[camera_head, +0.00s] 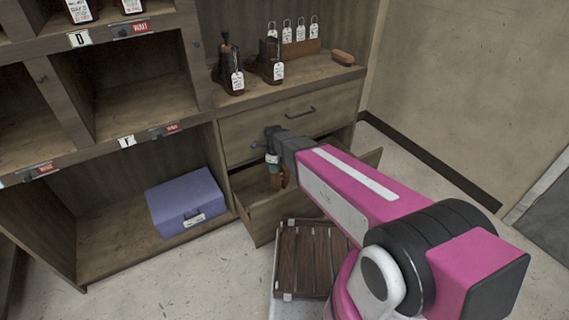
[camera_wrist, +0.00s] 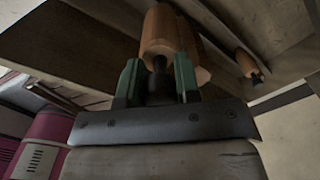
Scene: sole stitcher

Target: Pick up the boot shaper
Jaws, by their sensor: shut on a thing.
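My gripper (camera_head: 272,158) is over the open lower drawer (camera_head: 262,218) of the wooden cabinet. In the wrist view its green fingers (camera_wrist: 158,82) are closed around the dark neck of an orange-brown wooden boot shaper (camera_wrist: 160,30). The shaper's wooden body extends beyond the fingertips. In the head view the shaper (camera_head: 286,178) shows only in part, beside the fingers and low at the drawer opening. Whether it touches the drawer is unclear. A second similar orange wooden piece (camera_wrist: 246,62) with a dark end shows at upper right in the wrist view, apart from my gripper.
A closed drawer (camera_head: 300,108) sits above. Tagged brown boots (camera_head: 230,76) and a brush (camera_head: 343,57) stand on the counter. A purple box (camera_head: 186,200) is in the lower left compartment. A slatted dark wooden crate (camera_head: 303,262) lies close below the open drawer. Floor at right is free.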

